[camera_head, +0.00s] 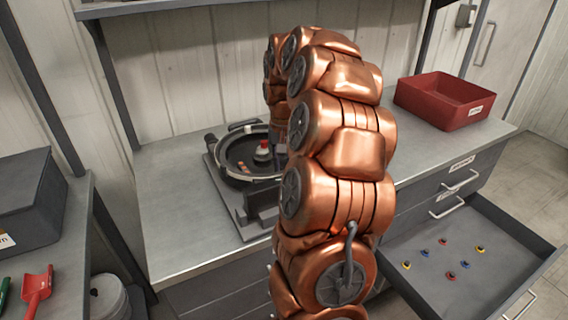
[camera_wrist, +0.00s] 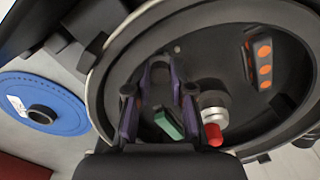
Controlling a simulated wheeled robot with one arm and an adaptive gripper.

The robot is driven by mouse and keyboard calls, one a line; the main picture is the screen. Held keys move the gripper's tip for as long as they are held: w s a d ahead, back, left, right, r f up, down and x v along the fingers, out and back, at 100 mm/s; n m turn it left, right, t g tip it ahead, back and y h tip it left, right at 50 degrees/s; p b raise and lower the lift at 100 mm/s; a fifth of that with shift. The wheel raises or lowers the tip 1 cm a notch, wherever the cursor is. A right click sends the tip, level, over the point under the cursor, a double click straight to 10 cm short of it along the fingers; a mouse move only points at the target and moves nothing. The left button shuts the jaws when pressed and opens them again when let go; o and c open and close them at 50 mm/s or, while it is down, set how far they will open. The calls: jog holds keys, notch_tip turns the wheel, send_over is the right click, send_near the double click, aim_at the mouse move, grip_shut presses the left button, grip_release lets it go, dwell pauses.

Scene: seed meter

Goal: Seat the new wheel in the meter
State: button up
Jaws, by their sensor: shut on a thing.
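The seed meter (camera_head: 226,172) stands open on the bench, a round dark housing with a pale rim; the rim also fills much of the wrist view (camera_wrist: 103,62). Inside it are a silver post with a red tip (camera_wrist: 213,133) and a black block with orange dots (camera_wrist: 262,62). My gripper (camera_wrist: 160,100) reaches into the housing, its purple-padded fingers left of the red tip. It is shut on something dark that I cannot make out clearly. A small green piece (camera_wrist: 168,123) shows between the fingers. A blue wheel (camera_wrist: 68,101) with a black hub lies outside, left of the meter.
A red bin (camera_head: 425,105) stands at the bench's right end. An open drawer (camera_head: 405,285) below holds several small coloured parts. A dark box (camera_head: 28,190) and a red scoop (camera_head: 38,285) are on the left bench.

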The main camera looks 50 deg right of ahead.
aim_at(283, 166)
jog(key=o, duration=1)
jog(key=shift+c, duration=0.6)
jog(key=shift+r, duration=0.1)
jog(key=shift+r+p, duration=1)
jog(key=shift+r, duration=3.65)
